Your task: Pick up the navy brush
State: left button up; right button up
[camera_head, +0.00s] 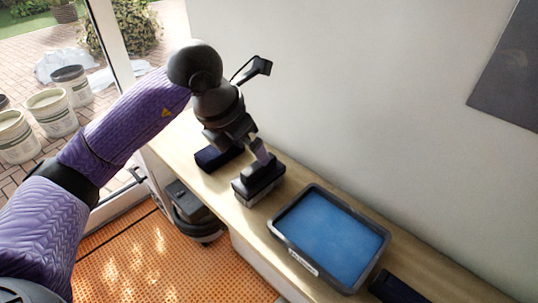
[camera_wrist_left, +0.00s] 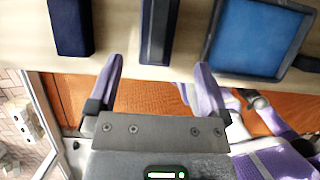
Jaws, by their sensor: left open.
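A dark brush (camera_head: 258,186) with a raised handle block and a greyish underside stands on the wooden ledge. It also shows in the left wrist view (camera_wrist_left: 158,32) as a long dark bar; its navy tint is hard to tell. My left gripper (camera_head: 250,151) is open and empty, just above and beside the brush in the head view. In the left wrist view, its fingertips (camera_wrist_left: 160,72) are spread wider than the brush, which lies ahead between them. Contact is not visible. My right gripper is not in view.
A navy block (camera_head: 217,157) lies left of the brush. A dark tray (camera_head: 283,248) with a blue inside stands to its right, and another dark object (camera_head: 396,288) lies beyond. The wall (camera_head: 370,110) borders the narrow ledge. Buckets (camera_head: 50,112) stand outside the glass door.

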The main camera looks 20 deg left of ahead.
aim_at(256, 165)
pick_arm(q)
jog(key=b+x, duration=0.2)
jog(key=x, duration=0.7)
jog(key=shift+s+a+f, duration=0.15)
jog(key=shift+f, duration=0.15)
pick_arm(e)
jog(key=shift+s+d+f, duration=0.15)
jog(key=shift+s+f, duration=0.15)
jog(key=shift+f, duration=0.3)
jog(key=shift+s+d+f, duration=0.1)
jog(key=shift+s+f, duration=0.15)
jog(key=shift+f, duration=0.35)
pick_arm(q)
jog(key=shift+r, duration=0.1)
jog(key=c, duration=1.3)
notch_tip(256, 165, up, 10)
jog(key=shift+p, duration=1.15)
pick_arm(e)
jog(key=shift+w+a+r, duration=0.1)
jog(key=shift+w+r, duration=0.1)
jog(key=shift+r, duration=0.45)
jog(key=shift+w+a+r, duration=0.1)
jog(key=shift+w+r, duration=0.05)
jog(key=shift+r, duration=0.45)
